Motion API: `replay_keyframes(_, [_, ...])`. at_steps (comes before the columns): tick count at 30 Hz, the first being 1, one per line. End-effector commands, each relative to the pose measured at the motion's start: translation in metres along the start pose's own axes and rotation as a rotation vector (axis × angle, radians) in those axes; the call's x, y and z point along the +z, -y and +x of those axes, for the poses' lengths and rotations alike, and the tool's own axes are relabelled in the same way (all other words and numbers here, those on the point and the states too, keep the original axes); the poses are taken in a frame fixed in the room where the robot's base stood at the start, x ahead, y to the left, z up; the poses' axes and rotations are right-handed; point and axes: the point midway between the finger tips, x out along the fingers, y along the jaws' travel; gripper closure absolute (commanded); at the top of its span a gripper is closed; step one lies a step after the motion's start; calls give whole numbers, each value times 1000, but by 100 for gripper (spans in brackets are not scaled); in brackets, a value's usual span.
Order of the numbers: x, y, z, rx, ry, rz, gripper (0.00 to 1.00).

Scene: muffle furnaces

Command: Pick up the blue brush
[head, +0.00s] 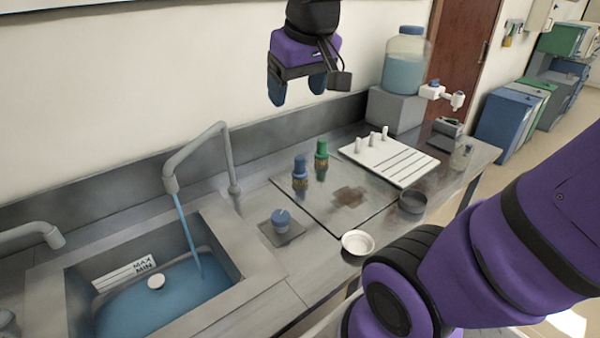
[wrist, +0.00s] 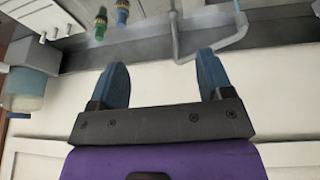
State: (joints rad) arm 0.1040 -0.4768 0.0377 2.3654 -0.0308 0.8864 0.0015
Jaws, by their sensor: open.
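The blue brush (head: 300,168) appears to be the upright piece with a blue top and a brownish band, standing on the steel worktop; it also shows near the top edge of the wrist view (wrist: 122,11). A similar green-topped piece (head: 321,153) stands close to its right in the head view and shows at its left in the wrist view (wrist: 100,24). My gripper (head: 297,90) is open and empty, high above the worktop, by the wall and well apart from the brush. Its two blue fingers also show in the wrist view (wrist: 160,65).
A sink (head: 250,268) with blue water and a running tap (head: 195,150) lies left. A white rack (head: 395,164), a blue-filled jug (head: 404,72) and a dark bowl (head: 412,201) stand right.

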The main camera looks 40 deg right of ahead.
Motion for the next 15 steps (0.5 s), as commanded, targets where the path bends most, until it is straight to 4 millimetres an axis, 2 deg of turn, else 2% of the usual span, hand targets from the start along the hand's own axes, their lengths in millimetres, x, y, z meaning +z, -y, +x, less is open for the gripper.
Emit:
replay_keyframes(1, [-14, -4, 8, 8, 19, 7, 27])
replay_keyframes(6, [-58, -19, 35, 28, 68, 26, 27])
replay_keyframes(11, [-94, -37, 67, 42, 115, 43, 27])
replay_keyframes(15, [-124, -55, 101, 47, 154, 60, 27])
